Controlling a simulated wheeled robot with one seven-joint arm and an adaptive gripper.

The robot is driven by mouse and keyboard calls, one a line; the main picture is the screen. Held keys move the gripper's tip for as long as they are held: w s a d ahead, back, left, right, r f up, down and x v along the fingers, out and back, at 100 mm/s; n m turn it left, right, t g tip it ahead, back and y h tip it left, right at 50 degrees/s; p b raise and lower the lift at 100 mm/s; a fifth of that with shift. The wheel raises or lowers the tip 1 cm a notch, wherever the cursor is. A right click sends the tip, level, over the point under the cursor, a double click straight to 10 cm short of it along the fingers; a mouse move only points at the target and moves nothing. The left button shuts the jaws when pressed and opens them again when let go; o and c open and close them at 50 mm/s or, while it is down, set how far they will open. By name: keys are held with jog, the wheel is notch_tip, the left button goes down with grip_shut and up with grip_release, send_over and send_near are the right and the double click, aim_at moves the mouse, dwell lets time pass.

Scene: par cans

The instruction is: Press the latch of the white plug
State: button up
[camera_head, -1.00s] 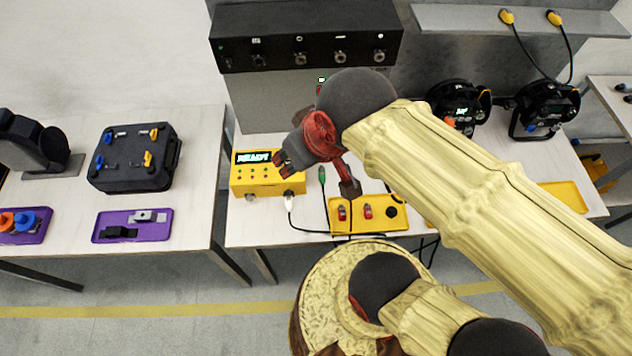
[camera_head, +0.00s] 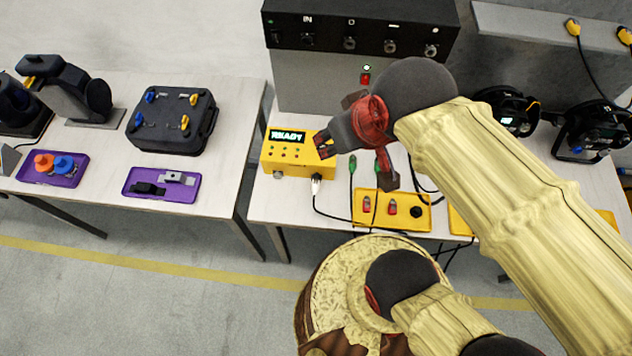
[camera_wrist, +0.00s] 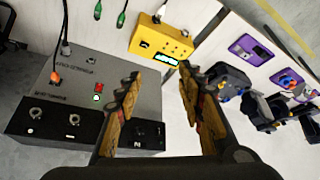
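The white plug (camera_head: 316,184) sits upright at the front of the yellow box (camera_head: 270,158), with a black cable running from it. In the wrist view the plug (camera_wrist: 161,11) is small at the top, beyond the yellow box (camera_wrist: 150,34). Its latch is too small to make out. My gripper (camera_head: 357,164) is above the table, to the right of the box and apart from the plug. In the wrist view my gripper (camera_wrist: 158,85) has its two fingers spread with nothing between them.
A yellow tray (camera_head: 432,222) with red parts lies right of the plug, with green-ended cables beside it. A grey cabinet with a black panel (camera_head: 360,32) stands behind. A black case (camera_head: 170,121) and purple tray (camera_head: 160,197) are on the left table.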

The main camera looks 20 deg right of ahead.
jog(key=shift+c, duration=1.4)
grip_shut()
dwell(0.7)
